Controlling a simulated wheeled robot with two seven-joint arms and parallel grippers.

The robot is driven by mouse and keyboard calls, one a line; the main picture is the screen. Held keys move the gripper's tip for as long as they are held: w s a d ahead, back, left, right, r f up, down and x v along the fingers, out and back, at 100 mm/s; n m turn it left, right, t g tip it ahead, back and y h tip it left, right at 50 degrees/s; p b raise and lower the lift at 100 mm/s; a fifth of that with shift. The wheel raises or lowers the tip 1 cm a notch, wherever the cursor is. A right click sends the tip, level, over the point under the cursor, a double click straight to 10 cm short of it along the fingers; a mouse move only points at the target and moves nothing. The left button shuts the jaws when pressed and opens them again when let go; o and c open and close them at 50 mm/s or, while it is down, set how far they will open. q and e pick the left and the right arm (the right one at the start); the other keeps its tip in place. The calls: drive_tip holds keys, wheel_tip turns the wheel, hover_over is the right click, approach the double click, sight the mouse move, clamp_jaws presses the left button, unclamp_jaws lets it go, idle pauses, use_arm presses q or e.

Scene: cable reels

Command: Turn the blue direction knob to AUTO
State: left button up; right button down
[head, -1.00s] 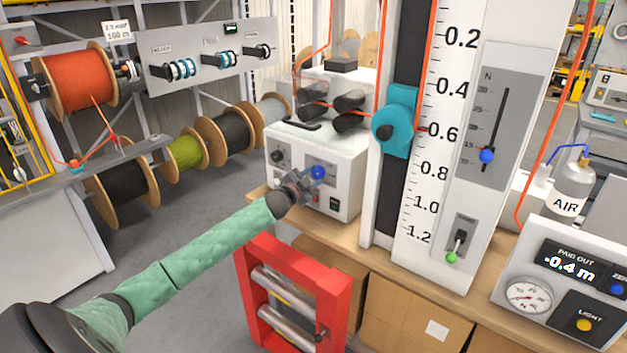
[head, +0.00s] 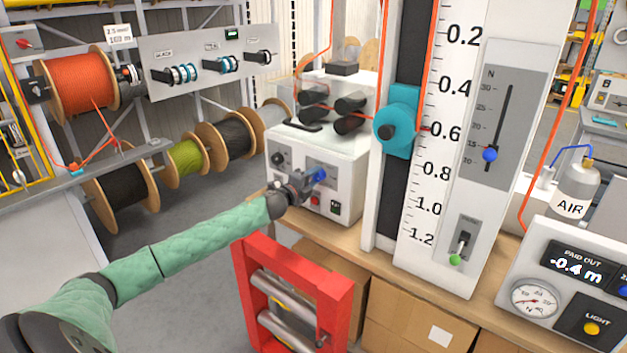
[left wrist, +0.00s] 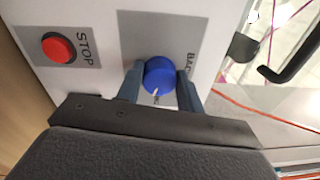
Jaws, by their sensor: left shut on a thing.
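The blue direction knob (head: 320,175) is on the front of a white control box (head: 345,168). In the left wrist view the knob (left wrist: 159,76) sits on a grey plate with partly hidden lettering; "BAC" shows to its right. A white pointer mark on the knob points toward the bottom of that view. My left gripper (head: 306,181) is at the knob, its two fingers (left wrist: 160,84) on either side of it and shut on it. The other position labels are hidden or too small to read. My right gripper is not in view.
A red STOP button (left wrist: 57,47) is beside the knob plate. A black knob (head: 277,159) is on the same box. A tall white scale post (head: 432,150) stands to the right.

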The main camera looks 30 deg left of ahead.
use_arm(q)
drive_tip(key=shift+m, duration=2.4)
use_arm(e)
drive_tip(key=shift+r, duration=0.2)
use_arm(q)
drive_tip(key=shift+d, duration=0.1)
drive_tip(key=o, duration=1)
